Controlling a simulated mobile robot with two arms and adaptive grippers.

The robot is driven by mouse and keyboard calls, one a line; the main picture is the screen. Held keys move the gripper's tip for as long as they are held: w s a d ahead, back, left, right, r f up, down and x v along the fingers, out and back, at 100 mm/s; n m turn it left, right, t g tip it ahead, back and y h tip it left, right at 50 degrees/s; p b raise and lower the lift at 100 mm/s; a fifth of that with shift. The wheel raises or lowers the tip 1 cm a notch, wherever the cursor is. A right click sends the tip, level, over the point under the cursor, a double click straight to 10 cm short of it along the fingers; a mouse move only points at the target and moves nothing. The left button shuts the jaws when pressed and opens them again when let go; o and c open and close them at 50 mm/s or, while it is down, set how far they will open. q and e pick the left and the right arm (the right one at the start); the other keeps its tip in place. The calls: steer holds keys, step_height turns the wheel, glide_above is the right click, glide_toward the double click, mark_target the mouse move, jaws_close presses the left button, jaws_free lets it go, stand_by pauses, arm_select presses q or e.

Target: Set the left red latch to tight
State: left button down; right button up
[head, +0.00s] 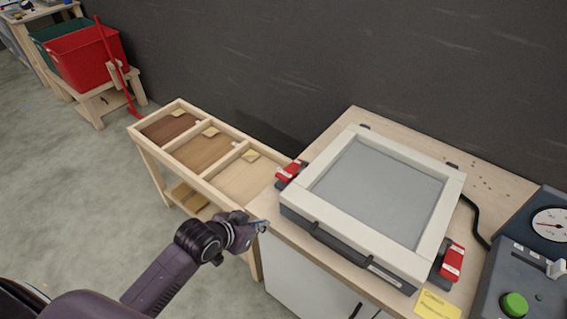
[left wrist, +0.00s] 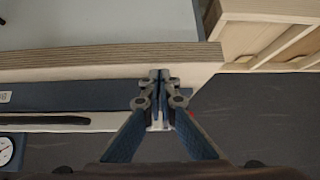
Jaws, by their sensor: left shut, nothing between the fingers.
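The left red latch (head: 290,171) sits on the left side of a press with a pale frame (head: 333,148) and a grey panel. Its red lever has white markings, too small to read. A second red latch (head: 452,262) is on the press's right side. My left gripper (head: 263,226) is near the bench's front left corner, in front of the left latch and apart from it. In the left wrist view its fingers (left wrist: 160,76) are together and empty. A small red bit, probably the left latch (left wrist: 192,115), shows behind them, mostly hidden. My right gripper is not in view.
A wooden rack (head: 187,160) with three compartments stands left of the bench (head: 284,235). A control box (head: 525,265) with a green button and a dial is at the right, beside a yellow note (head: 437,305). A red bin (head: 85,58) stands far left. A dark wall runs behind.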

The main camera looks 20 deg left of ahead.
arm_select(q)
steer(key=w+a+r+t+h, duration=0.1)
steer(key=w+a+r+t, duration=0.1)
steer(key=w+r, duration=0.7)
step_height(320, 180, up, 4)
steer(key=shift+w+f+m+t+h, duration=0.1)
steer(key=shift+w+m+t+h, duration=0.25)
steer(key=shift+t, duration=0.25)
steer(key=p, duration=0.2)
glide_above(284, 176)
steer(key=f, duration=0.2)
steer(key=w+f, duration=0.1)
steer(key=f, duration=0.1)
steer(key=shift+d+f, duration=0.1)
steer(key=shift+f, duration=0.1)
steer(key=f, duration=0.1)
steer(key=f+p, duration=0.1)
steer(key=f, duration=0.1)
steer(key=shift+s+f, duration=0.15)
steer(key=shift+s, duration=0.25)
steer(key=shift+s+a+f, duration=0.1)
steer(key=shift+a+f, duration=0.1)
steer(key=shift+f, duration=0.2)
